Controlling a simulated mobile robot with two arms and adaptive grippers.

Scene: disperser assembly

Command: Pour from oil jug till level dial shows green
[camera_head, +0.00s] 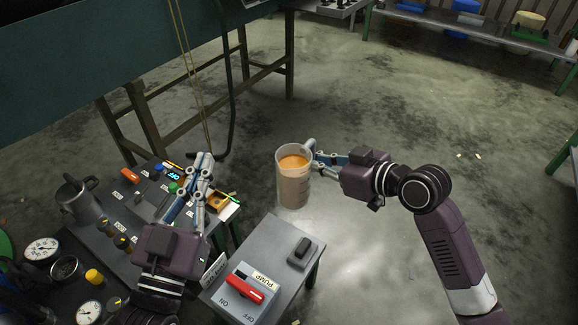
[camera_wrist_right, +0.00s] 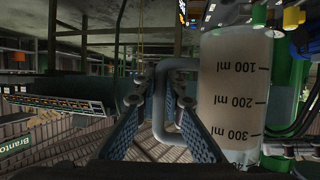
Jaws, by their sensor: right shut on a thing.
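The oil jug (camera_head: 294,186) is a clear cylinder holding orange-brown liquid. It looks roughly upright, in the air over the floor beyond the pump box. My right gripper (camera_head: 316,156) is shut on its handle from the right. The right wrist view shows the jug (camera_wrist_right: 232,100) with ml marks and its handle (camera_wrist_right: 160,105) between the fingers. My left gripper (camera_head: 203,160) has its fingertips close together above the control panel, with nothing seen in them. Round dials (camera_head: 42,248) with white faces sit at lower left; I cannot tell which is the level dial, and no green reading is legible.
A grey box with a red PUMP switch (camera_head: 245,288) stands at front centre. The control panel (camera_head: 118,205) carries knobs and a lit OFF display (camera_head: 174,176). A grey pot (camera_head: 80,203) stands at its left. A dark workbench is behind; open floor lies right of the jug.

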